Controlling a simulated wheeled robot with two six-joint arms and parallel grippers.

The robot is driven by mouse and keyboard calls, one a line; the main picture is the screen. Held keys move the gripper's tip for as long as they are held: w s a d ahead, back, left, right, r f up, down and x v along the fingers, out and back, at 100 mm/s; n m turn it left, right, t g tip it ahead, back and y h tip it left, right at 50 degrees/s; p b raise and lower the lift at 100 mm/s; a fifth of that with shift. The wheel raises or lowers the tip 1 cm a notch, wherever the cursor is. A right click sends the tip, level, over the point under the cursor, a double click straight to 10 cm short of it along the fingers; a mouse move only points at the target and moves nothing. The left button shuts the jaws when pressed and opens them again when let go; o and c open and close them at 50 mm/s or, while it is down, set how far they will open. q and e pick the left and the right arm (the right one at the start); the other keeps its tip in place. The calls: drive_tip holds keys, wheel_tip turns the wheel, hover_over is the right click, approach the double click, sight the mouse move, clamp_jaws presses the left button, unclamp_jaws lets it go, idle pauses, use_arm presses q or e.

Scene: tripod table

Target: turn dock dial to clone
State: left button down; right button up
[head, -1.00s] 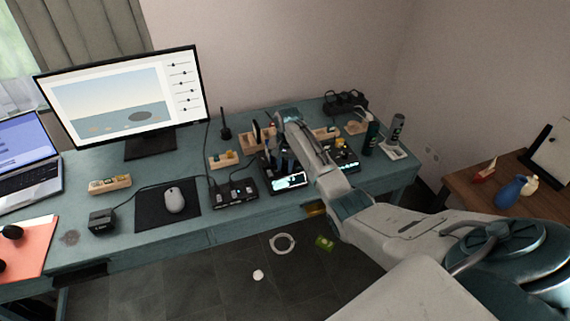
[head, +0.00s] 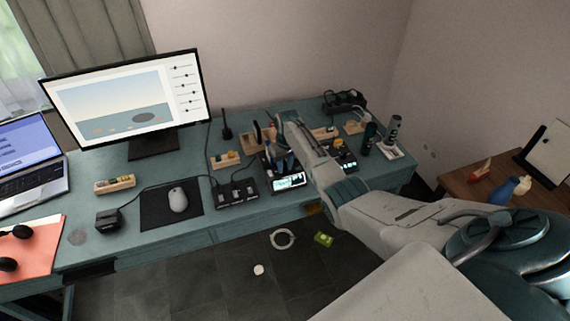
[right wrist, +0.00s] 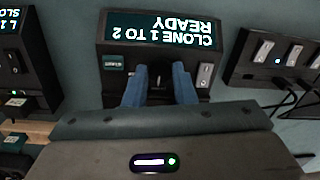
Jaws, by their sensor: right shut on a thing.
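The dock (right wrist: 215,60) is a dark box seen upside down in the right wrist view. Its lit screen (right wrist: 160,32) reads "CLONE 1 TO 2 READY". The dock dial (right wrist: 160,72) is a dark knob on the front panel, mostly hidden between the blue fingers. My right gripper (right wrist: 160,82) is shut on the dial. In the head view the dock's bright screen (head: 289,181) shows just below my right gripper (head: 281,164), and the dial is too small to make out. My left gripper is not in view.
A light rocker switch (right wrist: 205,74) and a small green button (right wrist: 114,61) flank the dial. A black switch box (head: 237,193) with cables stands left of the dock. Another device with a lit screen (right wrist: 14,28) is close on the other side.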

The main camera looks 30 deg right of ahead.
sight(286, 168)
drive_tip(key=shift+w+r+n, duration=0.1)
drive_tip(key=shift+n, duration=0.5)
drive_tip(key=o, duration=1)
wheel_tip(286, 168, up, 11)
drive_tip(key=b, duration=0.2)
drive_tip(key=shift+d, duration=0.25)
drive_tip(key=shift+f, duration=0.2)
